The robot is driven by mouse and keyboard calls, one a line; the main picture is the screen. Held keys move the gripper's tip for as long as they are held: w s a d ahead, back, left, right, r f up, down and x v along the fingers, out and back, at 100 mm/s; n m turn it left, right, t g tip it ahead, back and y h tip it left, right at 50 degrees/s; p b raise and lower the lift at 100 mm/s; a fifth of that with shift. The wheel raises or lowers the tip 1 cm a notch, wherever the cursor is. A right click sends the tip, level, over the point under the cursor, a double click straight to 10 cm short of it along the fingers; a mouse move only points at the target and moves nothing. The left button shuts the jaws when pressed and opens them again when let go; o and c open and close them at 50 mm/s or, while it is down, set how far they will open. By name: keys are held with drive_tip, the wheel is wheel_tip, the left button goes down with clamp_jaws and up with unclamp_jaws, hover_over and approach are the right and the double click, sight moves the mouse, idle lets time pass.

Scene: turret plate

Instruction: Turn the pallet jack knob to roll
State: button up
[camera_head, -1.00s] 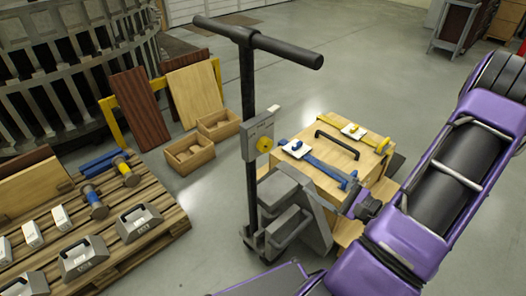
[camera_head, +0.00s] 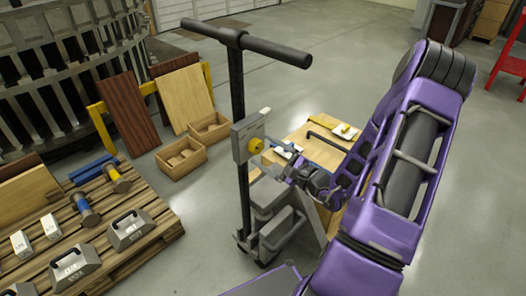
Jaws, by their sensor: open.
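The pallet jack (camera_head: 240,100) stands upright in the middle, with a black T-handle on top. A grey box (camera_head: 244,136) on its post carries the yellow knob (camera_head: 256,145). The knob faces right; which setting it points at is too small to read. My gripper (camera_head: 274,158) is open just right of the knob and slightly below it. Whether its fingers touch the knob or stand just apart from it, I cannot tell. My purple arm hides part of the wooden load (camera_head: 322,150) behind.
A wooden pallet (camera_head: 150,245) at lower left holds grey weights, hammers and white blocks. Small wooden boxes (camera_head: 181,158) and leaning boards (camera_head: 184,98) stand behind it. A red rack (camera_head: 508,68) is at the far right.

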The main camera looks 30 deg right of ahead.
drive_tip(key=shift+w+a, duration=0.25)
drive_tip(key=shift+w, duration=0.4)
drive_tip(key=c, duration=1.4)
